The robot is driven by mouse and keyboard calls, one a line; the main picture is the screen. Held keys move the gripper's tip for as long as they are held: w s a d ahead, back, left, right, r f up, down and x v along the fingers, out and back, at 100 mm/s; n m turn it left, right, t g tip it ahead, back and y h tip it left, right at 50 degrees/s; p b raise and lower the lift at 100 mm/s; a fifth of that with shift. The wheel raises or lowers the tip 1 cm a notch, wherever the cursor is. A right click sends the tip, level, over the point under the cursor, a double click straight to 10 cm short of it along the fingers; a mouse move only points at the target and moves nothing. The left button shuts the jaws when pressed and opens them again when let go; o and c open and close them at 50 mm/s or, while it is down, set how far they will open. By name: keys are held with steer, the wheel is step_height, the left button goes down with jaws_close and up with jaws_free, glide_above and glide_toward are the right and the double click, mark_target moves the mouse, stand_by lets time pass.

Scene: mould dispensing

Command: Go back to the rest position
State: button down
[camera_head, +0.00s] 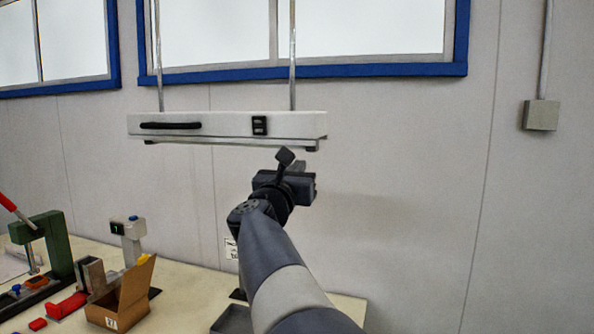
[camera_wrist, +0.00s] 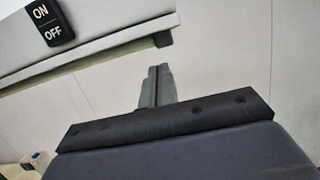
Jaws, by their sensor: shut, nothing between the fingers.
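My gripper (camera_wrist: 157,86) shows in the wrist view with its two grey fingers together and nothing between them. In the head view my arm reaches up from the bottom, and its dark wrist end is in front of the wall, just below the right end of the hanging white lamp bar (camera_head: 220,124). The fingers are hard to make out in the head view. In the wrist view the bar's ON/OFF switch (camera_wrist: 50,22) is at the upper left, apart from the fingers.
The workbench (camera_head: 190,290) is below. It holds a cardboard box (camera_head: 125,300), a green press (camera_head: 55,243), a small device with a green display (camera_head: 127,232) and red parts. A dark tray (camera_head: 233,320) is left of my arm. The wall at right is clear except for a grey box (camera_head: 541,115).

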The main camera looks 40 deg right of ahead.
steer(key=b+v, duration=0.2)
steer(key=v, duration=0.7)
steer(key=shift+s+a, duration=0.2)
steer(key=shift+a, duration=0.15)
steer(key=shift+d, duration=0.1)
steer(key=w+d+r+p, duration=0.5)
steer(key=d+r+p, duration=0.1)
steer(key=d+p, duration=0.1)
steer(key=shift+d+r+p, duration=0.3)
steer(key=shift+d+r, duration=0.1)
steer(key=shift+d, duration=0.15)
